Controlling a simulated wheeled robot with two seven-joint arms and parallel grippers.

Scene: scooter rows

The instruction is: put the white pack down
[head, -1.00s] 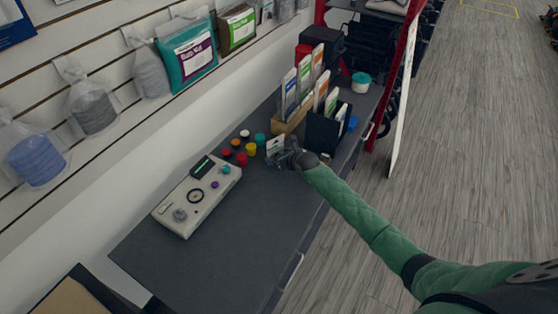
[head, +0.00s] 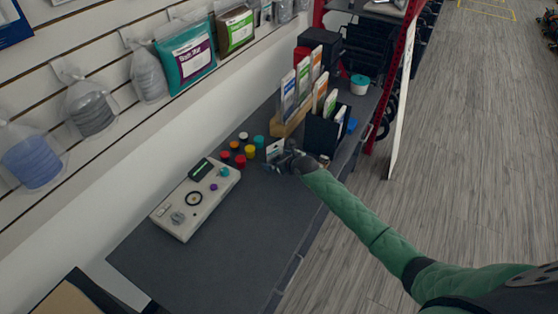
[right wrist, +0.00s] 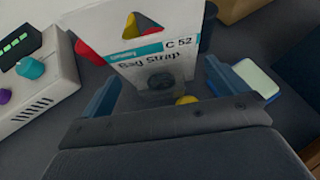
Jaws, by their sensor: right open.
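The white pack (right wrist: 150,48), labelled "Bag Strap" with a teal band and "C 52", stands upright in the right wrist view, between and just beyond my right gripper's fingers (right wrist: 160,90). My right gripper is open, with a finger on each side of the pack and gaps visible beside it. In the head view the pack (head: 274,150) is a small white card at the tip of my right gripper (head: 279,163), over the dark grey counter (head: 245,225). The pack's lower edge is hard to make out. My left gripper is not in view.
A light control box (head: 195,200) with knobs stands left of the gripper. Several coloured caps (head: 240,160) sit close beside the pack. Card holders with leaflets (head: 322,132) stand behind the gripper. The counter's near part is clear.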

